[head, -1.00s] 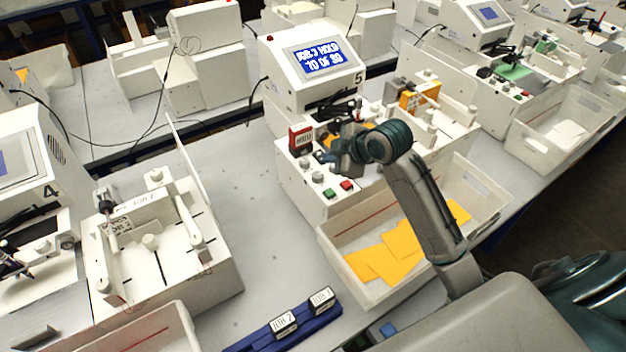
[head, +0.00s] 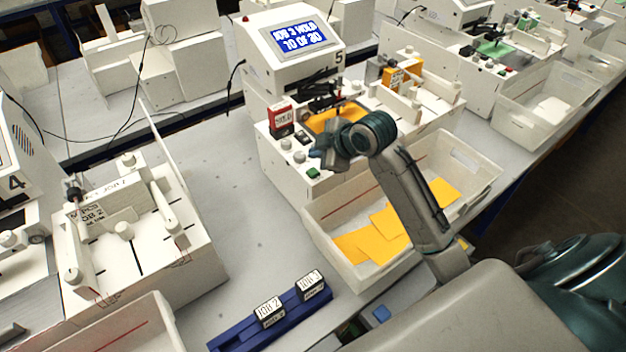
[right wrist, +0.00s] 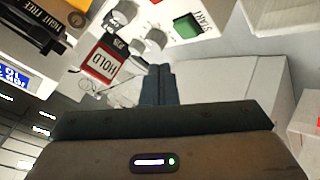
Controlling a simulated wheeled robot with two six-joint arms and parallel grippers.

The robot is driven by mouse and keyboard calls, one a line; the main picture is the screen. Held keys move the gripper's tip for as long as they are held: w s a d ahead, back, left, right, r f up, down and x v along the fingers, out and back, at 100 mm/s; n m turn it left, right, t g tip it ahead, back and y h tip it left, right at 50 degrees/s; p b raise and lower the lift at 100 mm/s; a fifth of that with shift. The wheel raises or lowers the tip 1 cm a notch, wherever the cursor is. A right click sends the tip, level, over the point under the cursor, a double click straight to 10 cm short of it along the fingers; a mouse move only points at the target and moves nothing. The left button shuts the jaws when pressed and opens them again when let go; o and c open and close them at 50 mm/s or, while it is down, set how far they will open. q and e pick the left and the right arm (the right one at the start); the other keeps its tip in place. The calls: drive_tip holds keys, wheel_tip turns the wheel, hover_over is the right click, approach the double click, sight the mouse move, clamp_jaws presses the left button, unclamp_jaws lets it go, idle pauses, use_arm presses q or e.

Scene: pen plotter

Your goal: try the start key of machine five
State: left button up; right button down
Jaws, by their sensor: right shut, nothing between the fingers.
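Machine five (head: 262,72) stands in the middle of the head view, with a lit blue screen (head: 300,37) that appears to read JOB 3 HOLD. Its green start key (head: 313,173) is on the front panel; in the right wrist view the green key, labelled START (right wrist: 187,26), is at the top. A red and white HOLD tag (head: 281,119) stands behind the knobs. My right gripper (head: 318,155) is shut and empty, just above the panel beside the green key; it hides the red key. Its closed fingertips (right wrist: 159,70) appear apart from the key. My left gripper is not in view.
A white bin (head: 318,243) with orange sheets sits before machine five. A blue rack (head: 240,338) with JOB 2 and JOB 3 blocks lies front centre. Machine four (head: 20,160) is at left. Grey knobs (head: 285,144) stand near the key.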

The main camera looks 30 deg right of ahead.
sight(317, 173)
drive_tip(key=shift+f, duration=1.25)
drive_tip(key=shift+f+b, duration=0.25)
drive_tip(key=shift+b, duration=0.05)
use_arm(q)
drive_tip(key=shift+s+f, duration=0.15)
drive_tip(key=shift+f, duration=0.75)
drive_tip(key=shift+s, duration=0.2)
use_arm(e)
drive_tip(key=shift+f, duration=0.1)
drive_tip(key=shift+f, duration=0.35)
